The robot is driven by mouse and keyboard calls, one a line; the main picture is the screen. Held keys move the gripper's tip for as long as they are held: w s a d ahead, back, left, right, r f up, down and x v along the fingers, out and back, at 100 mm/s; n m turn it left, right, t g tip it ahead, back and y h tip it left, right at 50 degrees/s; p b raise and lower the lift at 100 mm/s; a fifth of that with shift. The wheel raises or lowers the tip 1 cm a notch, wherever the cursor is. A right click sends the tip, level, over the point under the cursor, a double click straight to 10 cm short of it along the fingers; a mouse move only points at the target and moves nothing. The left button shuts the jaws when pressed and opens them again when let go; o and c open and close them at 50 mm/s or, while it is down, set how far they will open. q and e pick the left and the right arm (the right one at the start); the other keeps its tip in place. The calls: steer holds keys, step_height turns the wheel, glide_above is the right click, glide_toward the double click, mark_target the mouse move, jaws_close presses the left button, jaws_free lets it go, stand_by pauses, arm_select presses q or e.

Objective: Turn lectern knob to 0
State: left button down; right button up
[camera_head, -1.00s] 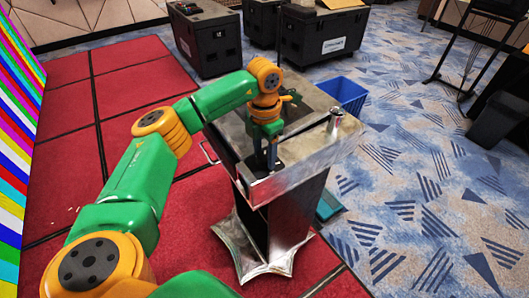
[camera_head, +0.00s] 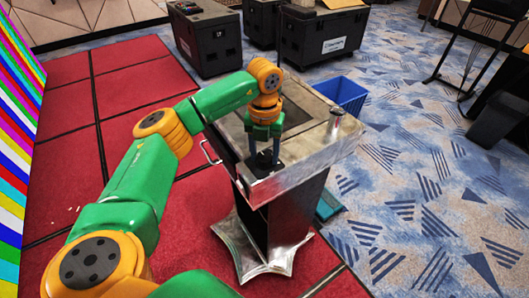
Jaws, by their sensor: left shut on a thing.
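The metal lectern (camera_head: 310,165) stands at the middle of the view with a slanted top. My left gripper (camera_head: 265,160) comes down from above onto the near part of the lectern top. Its fingers are shut on the lectern knob (camera_head: 265,159), a small dark piece at the near left of the top. The fingers hide much of the knob, so its setting cannot be read. My right gripper is not in view.
Black cases (camera_head: 324,38) stand at the back. A striped screen (camera_head: 14,120) is at left. Red platform (camera_head: 122,90) surrounds the lectern's left side.

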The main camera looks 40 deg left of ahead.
mark_target(264, 156)
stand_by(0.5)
arm_select(q)
steer(key=shift+c, duration=1.3)
jaws_free()
steer(key=shift+r, duration=0.3)
step_height(264, 156, up, 7)
steer(key=shift+f+b, duration=0.2)
steer(key=shift+b, duration=0.6)
